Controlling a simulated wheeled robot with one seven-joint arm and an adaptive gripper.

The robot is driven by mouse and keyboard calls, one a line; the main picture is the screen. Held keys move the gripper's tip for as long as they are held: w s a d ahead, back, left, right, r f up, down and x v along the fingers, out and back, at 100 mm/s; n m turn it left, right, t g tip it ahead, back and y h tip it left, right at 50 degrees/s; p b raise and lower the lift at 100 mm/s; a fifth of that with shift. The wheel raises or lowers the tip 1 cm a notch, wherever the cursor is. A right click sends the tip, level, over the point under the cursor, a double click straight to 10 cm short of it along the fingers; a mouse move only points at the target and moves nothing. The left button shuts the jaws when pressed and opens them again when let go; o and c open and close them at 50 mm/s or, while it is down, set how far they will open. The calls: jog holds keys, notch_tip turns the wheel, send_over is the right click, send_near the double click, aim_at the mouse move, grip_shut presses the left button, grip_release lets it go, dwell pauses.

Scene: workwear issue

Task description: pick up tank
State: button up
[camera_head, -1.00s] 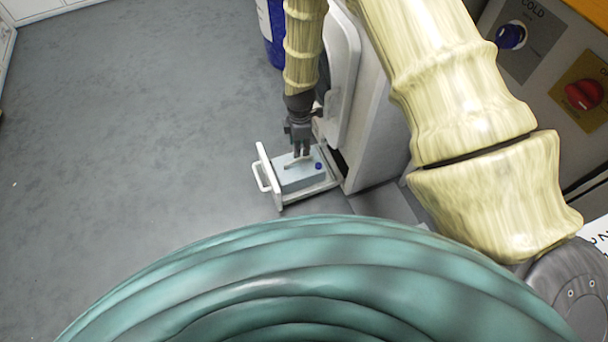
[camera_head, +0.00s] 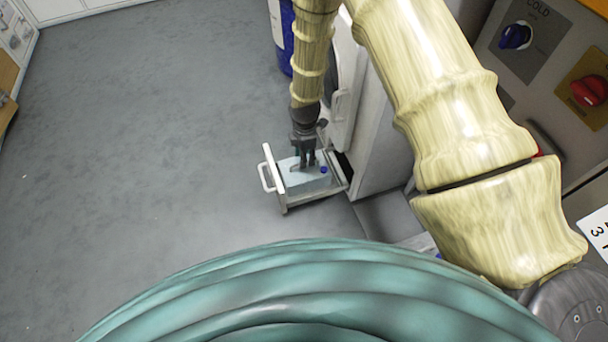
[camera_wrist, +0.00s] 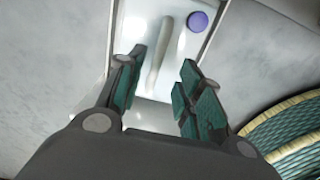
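The tank (camera_head: 305,181) is a pale, light-blue box with a blue cap and a raised bar-like handle on top. It sits in an open drawer (camera_head: 284,204) with a white front and handle, pulled out low above the floor. In the wrist view the tank (camera_wrist: 182,55) shows its handle and purple-blue cap. My gripper (camera_head: 305,166) points down just over the tank. In the wrist view my gripper (camera_wrist: 160,75) is open, with the far part of the handle between its fingers and no contact visible. The tank's sides are partly hidden by the drawer.
A white cabinet (camera_head: 385,140) stands right of the drawer, with an open door (camera_head: 343,100) behind my wrist. A panel with a blue knob (camera_head: 515,37) and a red knob (camera_head: 589,91) is at upper right. Grey floor (camera_head: 140,150) at left is clear.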

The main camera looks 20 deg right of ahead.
aim_at(304, 171)
jog(key=f+b, duration=0.2)
jog(key=f, duration=0.1)
jog(key=f+b, duration=0.1)
jog(key=f, duration=0.1)
jog(key=shift+w, duration=0.3)
jog(key=shift+r, duration=0.1)
grip_shut()
